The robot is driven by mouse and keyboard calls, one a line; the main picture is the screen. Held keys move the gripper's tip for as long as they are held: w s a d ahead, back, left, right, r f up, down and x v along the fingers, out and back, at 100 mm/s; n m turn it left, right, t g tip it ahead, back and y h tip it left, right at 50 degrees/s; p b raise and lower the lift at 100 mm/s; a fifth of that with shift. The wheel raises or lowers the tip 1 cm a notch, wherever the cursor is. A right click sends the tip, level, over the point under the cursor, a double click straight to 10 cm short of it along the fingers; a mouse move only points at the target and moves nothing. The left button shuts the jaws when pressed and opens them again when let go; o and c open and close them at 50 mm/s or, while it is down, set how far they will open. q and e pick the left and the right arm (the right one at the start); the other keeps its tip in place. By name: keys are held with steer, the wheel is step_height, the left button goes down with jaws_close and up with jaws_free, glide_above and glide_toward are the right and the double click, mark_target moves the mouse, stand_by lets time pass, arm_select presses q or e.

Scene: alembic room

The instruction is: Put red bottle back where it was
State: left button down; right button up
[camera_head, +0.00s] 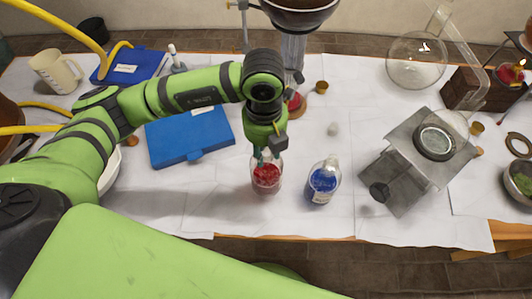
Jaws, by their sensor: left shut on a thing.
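The red bottle (267,178), clear glass with red contents, is near the front edge of the white-covered table. My left gripper (268,153) comes down from above and is shut on its upper part. The gripper hides the bottle's neck and top. I cannot tell whether the bottle's base touches the table. A similar bottle with blue contents (323,181) stands just to the right, a small gap apart. My right gripper is not in view.
A blue case (188,136) lies left of the bottle. A grey metal device (405,172) stands to the right. Behind are a glass column on a stand (292,55) and a round glass retort (414,62). Bare white cover (345,220) lies along the front.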

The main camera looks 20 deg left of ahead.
arm_select(q)
step_height(320, 180, down, 3)
steer(key=shift+f+p, duration=0.1)
steer(key=shift+p, duration=0.5)
steer(key=shift+f, duration=0.2)
steer(key=c, duration=1.3)
jaws_free()
steer(key=shift+f, duration=0.2)
steer(key=o, duration=0.4)
steer(key=shift+r, duration=0.2)
steer(key=shift+w+a+r+b, duration=0.1)
steer(key=shift+r+b, duration=1.6)
steer(key=shift+r, duration=4.3)
